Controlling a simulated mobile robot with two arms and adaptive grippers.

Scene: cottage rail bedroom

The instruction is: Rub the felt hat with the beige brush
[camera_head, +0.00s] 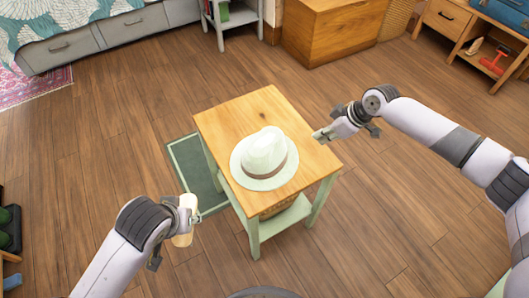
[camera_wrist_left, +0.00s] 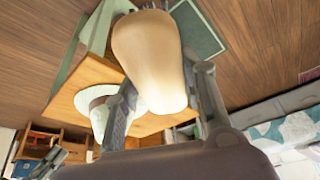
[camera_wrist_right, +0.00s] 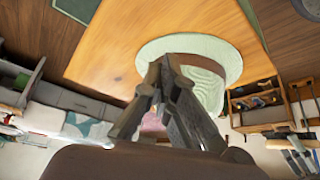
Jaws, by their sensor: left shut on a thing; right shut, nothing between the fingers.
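A pale green felt hat (camera_head: 265,157) with a brown band sits upright on a small wooden-topped table (camera_head: 238,112). It also shows in the left wrist view (camera_wrist_left: 92,102) and the right wrist view (camera_wrist_right: 160,52). My left gripper (camera_head: 187,218) is shut on the beige brush (camera_head: 187,213), off the table's left front side and apart from the hat. The brush's rounded beige body fills the middle of the left wrist view (camera_wrist_left: 150,55); its bristles cannot be made out clearly. My right gripper (camera_head: 322,134) is shut and empty near the table's right edge, beside the hat without clear contact.
The table has pale green legs and a lower shelf holding a woven basket (camera_head: 280,208). A dark green mat (camera_head: 192,170) lies on the floor left of it. A wooden chest (camera_head: 330,32) and a drawer bed (camera_head: 95,40) stand behind. The floor between is free.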

